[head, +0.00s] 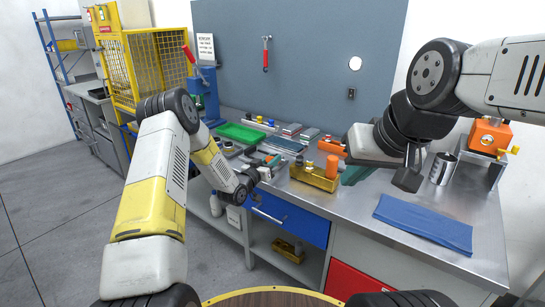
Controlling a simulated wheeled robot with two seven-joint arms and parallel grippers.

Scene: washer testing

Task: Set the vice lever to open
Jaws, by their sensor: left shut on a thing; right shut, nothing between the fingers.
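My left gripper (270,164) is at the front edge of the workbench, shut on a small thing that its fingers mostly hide. A grey and teal device, perhaps the vice, sits right at these fingers; its lever cannot be made out clearly. My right gripper (408,180) is shut and empty, pointing down above the bench on the right. A teal block (355,174) shows partly behind the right arm; I cannot tell whether it belongs to a vice.
A blue press (205,95) stands at the back left.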

